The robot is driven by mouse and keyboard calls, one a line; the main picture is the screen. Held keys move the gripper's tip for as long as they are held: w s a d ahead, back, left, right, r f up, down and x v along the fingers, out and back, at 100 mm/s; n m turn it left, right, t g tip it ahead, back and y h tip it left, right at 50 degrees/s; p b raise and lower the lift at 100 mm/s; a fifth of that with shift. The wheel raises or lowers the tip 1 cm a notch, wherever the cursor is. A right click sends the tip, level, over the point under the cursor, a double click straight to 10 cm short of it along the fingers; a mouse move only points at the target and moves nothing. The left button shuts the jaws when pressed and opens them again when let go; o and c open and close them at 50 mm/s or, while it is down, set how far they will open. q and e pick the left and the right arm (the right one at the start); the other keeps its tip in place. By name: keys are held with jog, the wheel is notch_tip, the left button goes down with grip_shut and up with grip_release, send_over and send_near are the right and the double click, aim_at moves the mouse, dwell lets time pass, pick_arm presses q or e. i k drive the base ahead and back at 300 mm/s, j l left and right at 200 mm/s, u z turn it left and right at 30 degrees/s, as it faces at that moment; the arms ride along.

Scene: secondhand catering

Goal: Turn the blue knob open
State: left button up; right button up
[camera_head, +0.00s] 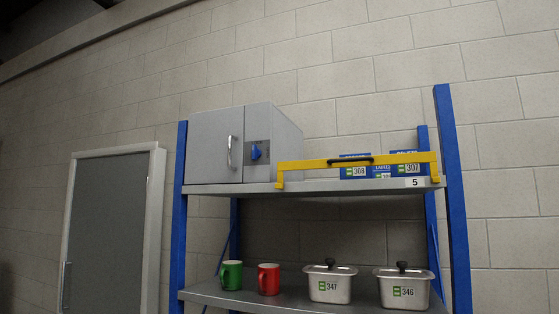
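The blue knob (255,152) is on the dark panel at the right of the front of a grey box-like appliance (207,147). The appliance stands on the left of the upper shelf. Its door is shut and has a vertical metal handle (230,151) left of the knob. The knob looks small here, and its exact turn position is hard to tell. Neither of my grippers shows in the head view.
A yellow bar (305,164) runs along the upper shelf (330,185) before several blue boxes (405,172). The lower shelf holds a green mug (231,275), a red mug (268,279) and two lidded metal pans (329,285). Blue posts (454,200) flank the shelves. A grey door (105,230) is at left.

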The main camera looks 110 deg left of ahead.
aim_at(256, 153)
jog(key=u, duration=0.45)
jog(key=i+u, duration=0.15)
jog(key=u, duration=0.3)
jog(key=l+u, duration=0.1)
jog(key=u, duration=0.35)
